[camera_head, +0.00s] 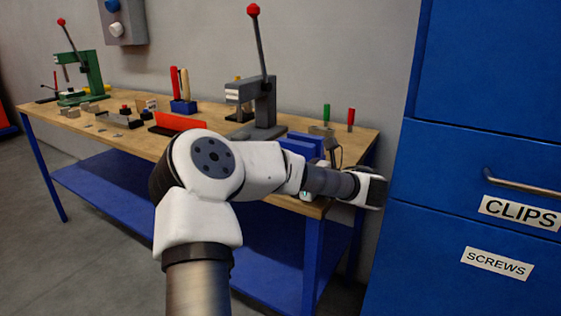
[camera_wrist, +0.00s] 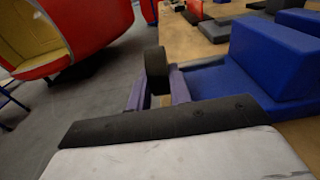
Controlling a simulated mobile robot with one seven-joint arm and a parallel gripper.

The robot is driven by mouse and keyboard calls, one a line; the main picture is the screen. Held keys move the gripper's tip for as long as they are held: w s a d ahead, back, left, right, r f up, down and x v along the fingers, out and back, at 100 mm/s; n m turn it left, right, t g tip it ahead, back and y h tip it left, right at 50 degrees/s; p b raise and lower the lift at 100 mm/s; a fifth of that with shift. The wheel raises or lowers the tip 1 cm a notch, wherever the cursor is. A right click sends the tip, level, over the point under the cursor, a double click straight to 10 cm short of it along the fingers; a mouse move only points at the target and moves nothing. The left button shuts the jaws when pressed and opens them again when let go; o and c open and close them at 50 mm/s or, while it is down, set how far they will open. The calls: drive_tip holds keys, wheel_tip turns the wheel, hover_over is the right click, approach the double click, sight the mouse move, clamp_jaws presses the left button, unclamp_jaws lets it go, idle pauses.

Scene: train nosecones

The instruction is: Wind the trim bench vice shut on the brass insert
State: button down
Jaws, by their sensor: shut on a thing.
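The blue trim bench vice (camera_head: 303,143) sits at the right end of the bench, partly behind my arm. In the wrist view its blue body (camera_wrist: 275,62) fills the right side. My gripper (camera_wrist: 157,88) is in front of the vice, its two fingers either side of a dark round handle end (camera_wrist: 156,64), and it is shut on this handle. In the head view my wrist hides the fingers and the handle. I cannot make out the brass insert or the gap between the vice jaws in either view.
The wooden bench top (camera_head: 130,144) carries a grey arbor press (camera_head: 264,105), a green press (camera_head: 90,75), a red bar (camera_head: 180,122) and small parts. Blue drawers (camera_head: 480,210) stand close on the right. A red shell with yellow lining (camera_wrist: 75,35) shows in the wrist view.

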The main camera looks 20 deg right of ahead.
drive_tip(key=shift+r+t+y+p, duration=0.1)
drive_tip(key=shift+t+y+p, duration=0.2)
drive_tip(key=shift+p, duration=0.6)
drive_tip(key=shift+f+p, duration=0.2)
drive_tip(key=shift+p, duration=0.1)
drive_tip(key=c, duration=1.3)
unclamp_jaws()
drive_tip(key=shift+d+f, duration=0.1)
drive_tip(key=shift+f, duration=0.05)
